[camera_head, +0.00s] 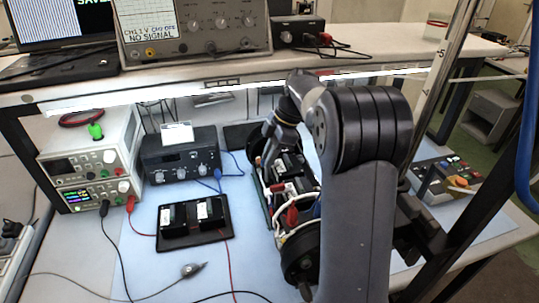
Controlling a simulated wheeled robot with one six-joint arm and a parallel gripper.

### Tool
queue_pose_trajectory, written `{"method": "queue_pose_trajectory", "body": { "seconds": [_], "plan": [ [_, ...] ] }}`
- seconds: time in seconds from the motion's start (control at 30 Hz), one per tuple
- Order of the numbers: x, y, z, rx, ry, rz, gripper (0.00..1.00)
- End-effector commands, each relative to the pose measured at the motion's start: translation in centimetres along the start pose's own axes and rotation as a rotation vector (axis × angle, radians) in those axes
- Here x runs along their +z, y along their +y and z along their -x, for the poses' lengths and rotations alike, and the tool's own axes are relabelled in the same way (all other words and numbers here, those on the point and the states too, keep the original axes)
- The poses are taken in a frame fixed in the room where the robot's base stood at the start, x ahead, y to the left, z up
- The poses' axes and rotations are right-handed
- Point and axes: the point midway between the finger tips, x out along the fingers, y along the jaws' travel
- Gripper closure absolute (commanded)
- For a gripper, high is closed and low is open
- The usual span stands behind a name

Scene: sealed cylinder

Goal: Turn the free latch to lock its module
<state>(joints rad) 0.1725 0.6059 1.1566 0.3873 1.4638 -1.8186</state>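The cylinder assembly lies lengthwise on the blue mat in the middle of the view, with a dark round end plate (299,262) nearest me. Dark modules (290,165) sit inside it, with white cables and red parts (292,215) along its near half. I cannot make out which part is the free latch, or how any latch is turned. My arm rises at the right, bends over and comes down at the far end of the cylinder. My gripper (269,152) appears small and dark there, close to the modules. Its fingers and any contact are not clear.
A black tray (215,238) with two dark modules lies left of the cylinder. Power supplies (90,165) and a black instrument box (180,155) stand behind it. A shelf edge (200,90) runs above the work area. A control box (445,178) stands at the right. Loose cables cross the mat.

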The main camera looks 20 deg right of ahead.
Motion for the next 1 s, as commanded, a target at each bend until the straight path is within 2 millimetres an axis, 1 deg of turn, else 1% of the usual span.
{"method": "queue_pose_trajectory", "body": {
  "seconds": [0.03,0.17,0.47,0.57,0.67,0.8,0.9,1.0],
  "plan": [
    [0.0,0.0,0.0,0.0,0.0,0.0,0.78],
    [0.0,0.0,0.0,0.0,0.0,-0.001,0.68],
    [0.0,0.0,0.2,0.001,0.0,-0.002,0.67],
    [0.1,0.1,1.3,0.003,0.0,-0.001,0.67],
    [0.1,0.1,3.1,0.005,-0.001,-0.002,0.67],
    [0.1,0.1,6.1,0.005,-0.001,-0.001,0.67],
    [0.1,0.1,8.0,0.004,-0.001,-0.002,0.67],
    [0.0,0.1,9.4,0.003,0.0,-0.002,0.67]
  ]
}}
